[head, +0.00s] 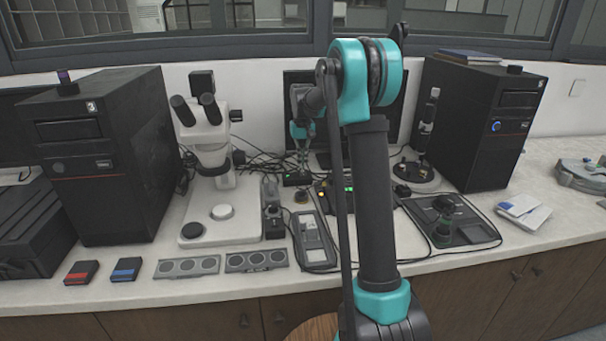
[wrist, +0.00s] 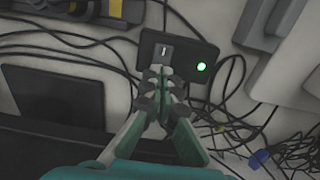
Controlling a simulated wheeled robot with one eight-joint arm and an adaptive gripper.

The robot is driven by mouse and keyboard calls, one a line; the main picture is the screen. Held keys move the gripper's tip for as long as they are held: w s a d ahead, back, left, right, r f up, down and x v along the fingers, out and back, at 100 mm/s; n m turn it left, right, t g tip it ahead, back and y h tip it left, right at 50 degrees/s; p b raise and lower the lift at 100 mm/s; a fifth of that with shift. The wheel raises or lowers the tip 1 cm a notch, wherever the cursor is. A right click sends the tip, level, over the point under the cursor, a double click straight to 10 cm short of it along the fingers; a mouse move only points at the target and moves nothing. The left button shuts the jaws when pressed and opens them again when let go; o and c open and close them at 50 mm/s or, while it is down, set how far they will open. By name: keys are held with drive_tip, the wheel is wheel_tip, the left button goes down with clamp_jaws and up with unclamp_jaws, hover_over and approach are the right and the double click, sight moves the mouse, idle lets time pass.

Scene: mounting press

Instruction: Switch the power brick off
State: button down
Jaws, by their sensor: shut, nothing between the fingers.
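The power brick (wrist: 192,82) is a small black box in the upper middle of the wrist view. On its left part is a switch (wrist: 164,51) with a pale mark, and on its right a lit green light (wrist: 201,67). My gripper (wrist: 161,71) is shut and empty, its tips over the brick's near left part, just below the switch in the picture. I cannot tell whether they touch it. In the head view the brick (head: 296,180) sits on the bench behind the meter, with my gripper (head: 303,168) pointing down at it.
Many dark cables lie around the brick. A microscope (head: 208,140) stands to the left and a black computer tower (head: 482,120) to the right. A grey meter (head: 313,238) lies in front. Another device with a green light (head: 349,189) is partly hidden by my arm.

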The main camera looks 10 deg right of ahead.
sight(303, 171)
drive_tip(key=shift+f, duration=1.05)
idle(0.7)
drive_tip(key=shift+r, duration=3.5)
